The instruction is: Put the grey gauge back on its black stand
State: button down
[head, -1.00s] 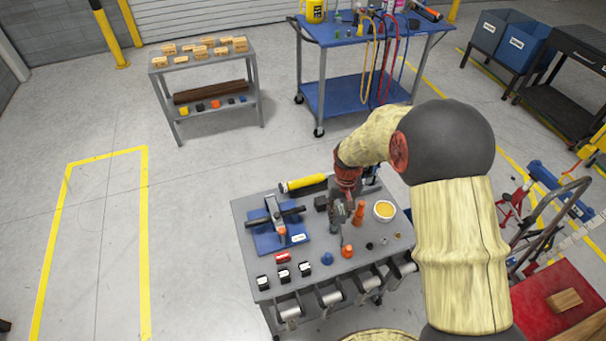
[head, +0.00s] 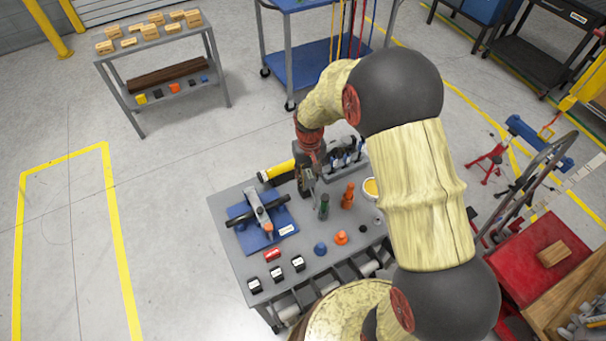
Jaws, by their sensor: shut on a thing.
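My gripper (head: 309,184) is over the far middle of the grey cart top, small and partly hidden by its own wrist. It is shut on a narrow grey piece (head: 311,188), which looks like the gauge; its outline is hard to make out. A dark block, possibly the black stand (head: 302,187), shows close beside and partly behind the gripper. I cannot tell whether the gauge touches it or is above it.
Right of the gripper stand a green bottle (head: 324,206), an orange bottle (head: 348,195) and a tool rack (head: 345,156). A yellow tube (head: 277,171) lies behind left. A blue plate (head: 240,213) with a grey-and-black fixture (head: 259,208) is left. Blue and orange knobs sit nearer.

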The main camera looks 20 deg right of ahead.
jog(key=shift+w+f+b, duration=0.1)
jog(key=shift+f+b, duration=0.2)
jog(key=shift+f, duration=0.2)
jog(key=shift+w+f+m+b, duration=0.2)
jog(key=shift+f+m+b, duration=0.2)
jog(key=shift+m, duration=0.2)
jog(key=shift+w+m, duration=0.2)
jog(key=shift+m, duration=0.4)
jog(key=m, duration=0.1)
jog(key=r+m+p, duration=0.1)
jog(key=m, duration=0.1)
jog(key=shift+w+m, duration=0.3)
jog(key=shift+w, duration=0.05)
jog(key=m+p, duration=0.1)
jog(key=r+m, duration=0.1)
jog(key=m, duration=0.1)
jog(key=shift+w+r+p, duration=0.15)
jog(key=shift+w+p, duration=0.2)
jog(key=shift+p, duration=0.05)
jog(key=f+m, duration=0.1)
jog(key=m, duration=0.1)
jog(key=f+m, duration=0.1)
jog(key=m, duration=0.1)
jog(key=w+f+m, duration=0.1)
jog(key=m, duration=0.1)
jog(key=shift+f+m, duration=0.25)
jog(key=shift+m, duration=0.15)
jog(key=shift+r, duration=0.1)
